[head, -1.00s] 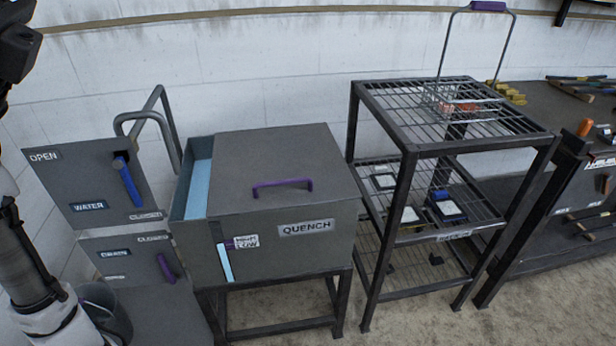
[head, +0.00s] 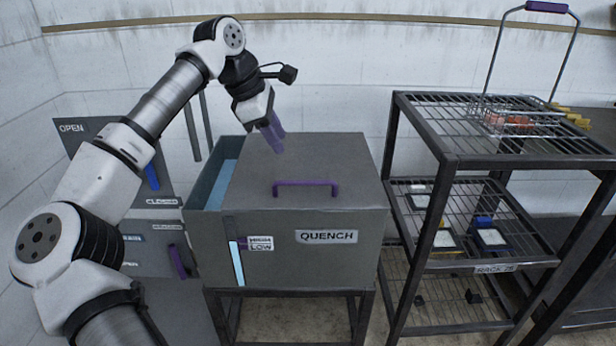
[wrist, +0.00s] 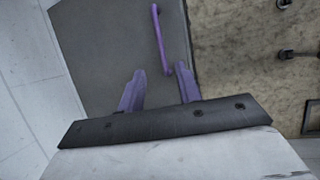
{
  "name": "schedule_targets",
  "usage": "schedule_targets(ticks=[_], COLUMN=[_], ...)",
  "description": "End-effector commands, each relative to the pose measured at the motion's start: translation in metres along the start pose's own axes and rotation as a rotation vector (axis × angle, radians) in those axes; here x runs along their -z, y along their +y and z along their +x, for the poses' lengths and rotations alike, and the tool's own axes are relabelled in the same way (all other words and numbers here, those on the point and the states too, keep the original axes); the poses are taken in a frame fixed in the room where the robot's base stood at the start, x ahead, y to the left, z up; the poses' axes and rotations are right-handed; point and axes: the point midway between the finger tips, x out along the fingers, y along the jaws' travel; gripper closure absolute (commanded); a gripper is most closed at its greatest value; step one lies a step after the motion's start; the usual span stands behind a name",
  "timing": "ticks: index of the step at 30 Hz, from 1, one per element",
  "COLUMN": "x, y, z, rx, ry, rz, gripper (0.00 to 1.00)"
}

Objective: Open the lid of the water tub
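The water tub (head: 288,262) is a grey box labelled QUENCH on a dark stand, in the middle of the head view. Its flat grey lid (head: 330,160) covers most of the top, leaving a strip of pale blue water (head: 224,180) showing at the left. A purple bar handle (head: 305,183) sits near the lid's front edge; it also shows in the wrist view (wrist: 158,35). My gripper (head: 277,146) is above the lid, behind and left of the handle. In the wrist view its two purple fingers (wrist: 160,82) are spread apart with nothing between them.
A metal rack (head: 470,160) with a wire basket (head: 515,120) stands to the right, close beside the tub. Grey panels with a blue lever (head: 152,177) and a purple lever (head: 178,262) stand at left. A white wall is behind.

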Motion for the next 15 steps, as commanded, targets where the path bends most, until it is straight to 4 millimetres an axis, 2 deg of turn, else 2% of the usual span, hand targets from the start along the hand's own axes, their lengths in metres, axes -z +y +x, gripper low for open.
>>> schedule_targets(ticks=[9,15], x=[-0.002,-0.003], y=[-0.001,-0.001], z=[0.068,0.103], rx=[0.003,0.002], ry=[-0.006,-0.007], rz=[0.002,0.002], gripper=[0.66,0.66])
